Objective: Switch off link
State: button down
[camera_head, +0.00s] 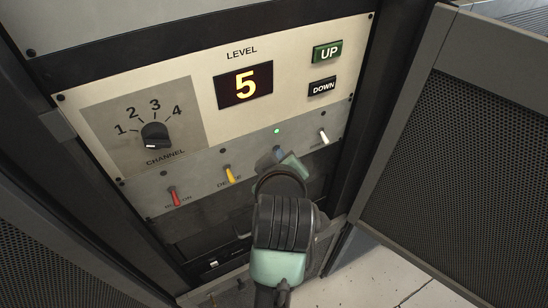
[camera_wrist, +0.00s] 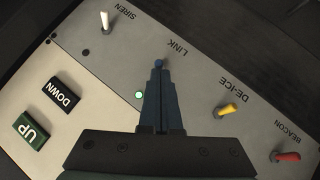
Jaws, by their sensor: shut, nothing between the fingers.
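The link switch (camera_wrist: 159,62) is a small blue toggle below the LINK label in the wrist view, and its tip shows just past my fingertips. My gripper (camera_wrist: 158,72) is shut with nothing between its fingers, its tips right at the blue toggle. I cannot tell whether they touch. A green lamp (camera_wrist: 139,95) beside the fingers is lit; it also shows lit in the head view (camera_head: 277,130). In the head view my wrist and gripper cover most of the link switch and its label.
The yellow de-ice switch (camera_head: 229,174) and red beacon switch (camera_head: 174,197) are left of my gripper, the white siren switch (camera_head: 324,137) right. Above are a channel knob (camera_head: 155,136), level display (camera_head: 243,85) reading 5, and UP (camera_head: 327,51) and DOWN (camera_head: 322,87) buttons. A mesh door (camera_head: 460,180) stands right.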

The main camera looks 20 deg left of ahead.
jog(key=shift+d+f+m+t+y+b, duration=0.1)
jog(key=shift+f+m+t+y+b, duration=0.25)
jog(key=shift+t+b, duration=0.4)
jog(key=shift+r, duration=0.15)
jog(key=shift+r+p, duration=0.7)
jog(key=shift+p, duration=0.05)
jog(key=shift+s, duration=0.1)
